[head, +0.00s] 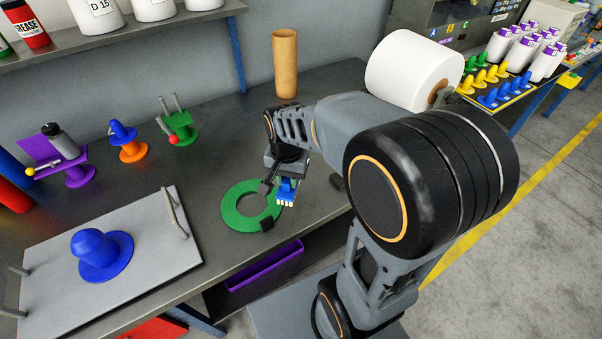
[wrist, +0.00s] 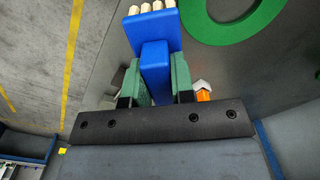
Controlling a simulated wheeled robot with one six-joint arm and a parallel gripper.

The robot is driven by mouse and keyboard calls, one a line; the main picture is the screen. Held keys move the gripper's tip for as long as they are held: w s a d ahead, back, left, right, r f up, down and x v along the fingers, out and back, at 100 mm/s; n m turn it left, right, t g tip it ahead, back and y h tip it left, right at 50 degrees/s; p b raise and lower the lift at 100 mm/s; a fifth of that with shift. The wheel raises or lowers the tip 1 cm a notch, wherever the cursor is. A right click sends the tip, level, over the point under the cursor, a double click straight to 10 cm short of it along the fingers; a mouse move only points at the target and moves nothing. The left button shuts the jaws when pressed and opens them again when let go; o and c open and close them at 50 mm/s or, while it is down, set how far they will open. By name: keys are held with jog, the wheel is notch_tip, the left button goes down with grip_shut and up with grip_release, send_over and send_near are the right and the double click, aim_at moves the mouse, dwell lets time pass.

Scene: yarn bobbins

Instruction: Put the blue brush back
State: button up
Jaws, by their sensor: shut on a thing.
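My gripper (head: 284,180) is shut on the blue brush (head: 287,187), held by its blue handle above the workbench. In the wrist view the brush (wrist: 153,50) sits between the two green-grey fingers, with its pale bristles at the top edge. In the head view the bristles point down and toward the front, beside the right side of a flat green ring (head: 239,217) on the bench. I cannot tell how high the brush is above the bench. The ring also shows in the wrist view (wrist: 225,30).
A grey tray (head: 150,272) with a blue cone-shaped holder (head: 100,255) lies front left. Purple (head: 78,175), orange (head: 130,148) and green (head: 183,130) holders stand behind. A brown tube (head: 285,65) stands at the back. A purple bin (head: 265,266) sits below the bench's front edge.

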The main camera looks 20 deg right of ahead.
jog(key=w+d+f, duration=0.4)
jog(key=w+d+f+p, duration=0.1)
jog(key=w+d+f, duration=0.3)
jog(key=shift+d+f, duration=0.1)
jog(key=shift+d, duration=0.25)
jog(key=shift+w+d+f, duration=0.2)
jog(key=shift+w+f, duration=0.05)
jog(key=shift+f, duration=0.15)
jog(key=shift+w+d+f, duration=0.1)
jog(key=shift+f, duration=1.55)
jog(key=shift+f, duration=0.2)
jog(key=o, duration=0.9)
jog(key=shift+r, duration=0.1)
